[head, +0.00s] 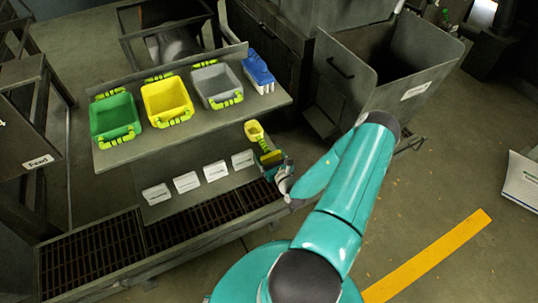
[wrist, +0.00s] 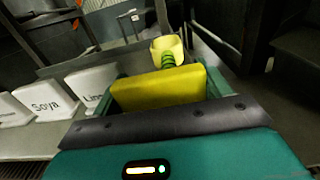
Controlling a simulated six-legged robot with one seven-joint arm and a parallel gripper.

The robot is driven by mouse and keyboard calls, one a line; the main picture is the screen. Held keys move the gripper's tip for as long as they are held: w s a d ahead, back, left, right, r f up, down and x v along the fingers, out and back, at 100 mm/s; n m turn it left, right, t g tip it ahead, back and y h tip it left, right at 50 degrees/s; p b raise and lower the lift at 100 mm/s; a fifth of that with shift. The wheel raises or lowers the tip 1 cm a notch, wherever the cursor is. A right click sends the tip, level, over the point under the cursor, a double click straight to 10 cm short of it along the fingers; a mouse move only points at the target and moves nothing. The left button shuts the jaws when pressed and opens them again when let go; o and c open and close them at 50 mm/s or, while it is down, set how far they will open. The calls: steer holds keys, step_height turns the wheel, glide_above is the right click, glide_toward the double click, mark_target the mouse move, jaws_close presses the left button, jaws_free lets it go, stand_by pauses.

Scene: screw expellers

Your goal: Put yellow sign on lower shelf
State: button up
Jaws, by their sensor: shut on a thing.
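My gripper (head: 276,170) is at the right end of the lower shelf (head: 225,193). It is shut on the yellow sign (wrist: 158,88), a plain yellow block between the two green fingers in the wrist view. The sign also shows in the head view (head: 270,158). The wrist view shows several white signs on the lower shelf to the left, one reading "Soya" (wrist: 45,105); the one nearest my gripper (wrist: 92,85) is partly hidden. I cannot tell whether the yellow sign touches the shelf.
The upper shelf (head: 190,131) holds green (head: 114,118), yellow (head: 167,100) and grey (head: 216,84) bins and a blue-and-white item (head: 258,72). A dark metal hopper (head: 345,85) stands to the right.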

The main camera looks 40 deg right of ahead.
steer(key=shift+f, duration=0.1)
steer(key=o, duration=1)
steer(key=shift+c, duration=0.2)
